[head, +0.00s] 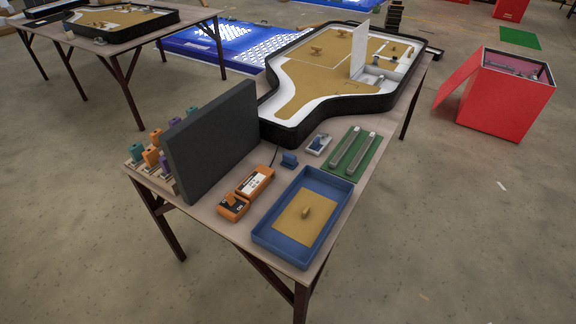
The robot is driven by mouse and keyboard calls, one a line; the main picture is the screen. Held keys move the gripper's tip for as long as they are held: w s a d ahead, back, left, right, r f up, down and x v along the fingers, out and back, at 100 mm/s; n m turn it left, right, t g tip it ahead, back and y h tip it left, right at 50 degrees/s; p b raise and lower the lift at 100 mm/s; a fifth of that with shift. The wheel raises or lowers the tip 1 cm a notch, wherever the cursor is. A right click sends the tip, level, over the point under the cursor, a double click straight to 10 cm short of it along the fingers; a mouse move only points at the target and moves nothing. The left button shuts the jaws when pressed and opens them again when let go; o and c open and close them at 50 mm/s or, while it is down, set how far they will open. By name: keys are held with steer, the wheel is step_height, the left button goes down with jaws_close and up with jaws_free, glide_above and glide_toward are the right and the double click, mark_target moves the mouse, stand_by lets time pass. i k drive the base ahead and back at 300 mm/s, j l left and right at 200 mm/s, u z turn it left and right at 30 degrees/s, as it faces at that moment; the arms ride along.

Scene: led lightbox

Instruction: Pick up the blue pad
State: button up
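A small blue piece (289,160) with a raised part on top sits on the near table, between an orange device and a grey holder. A second small blue piece (318,142) rests on or in the light grey holder (325,149). A larger blue tray (264,235) stands at the table's front right, with a tan panel (294,227) inside it. I cannot tell for certain which blue thing is the blue pad; the small ones are too small to read clearly. My gripper is not in view.
The table (210,213) also holds a tall dark panel (215,140), orange devices (255,182), a green mat (372,166) with two grey bars, and a black-rimmed lightbox (289,133) behind. Colored pieces stand left. A red bin (507,95) stands on open floor at right.

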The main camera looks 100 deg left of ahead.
mark_target(289, 160)
steer(key=i+j+u, duration=0.2)
steer(key=u, duration=0.2)
steer(key=i+u, duration=0.6)
steer(key=u, duration=0.2)
steer(key=i+u, duration=0.4)
steer(key=i+j+u, duration=0.15)
steer(key=i+u, duration=0.6)
steer(key=i+l+u, duration=0.1)
steer(key=i+u, duration=0.3)
steer(key=i+l+u, duration=0.15)
steer(key=i+u, duration=0.35)
steer(key=u, duration=0.35)
steer(key=i+u, duration=0.1)
steer(key=u, duration=0.35)
steer(key=i+u, duration=0.15)
steer(key=u, duration=0.35)
steer(key=i+l+u, duration=0.1)
steer(key=u, duration=0.4)
steer(key=i+l+u, duration=0.1)
steer(key=u, duration=0.35)
steer(key=i+l+u, duration=0.15)
steer(key=u, duration=0.3)
steer(key=i+l+u, duration=0.2)
steer(key=u, duration=0.3)
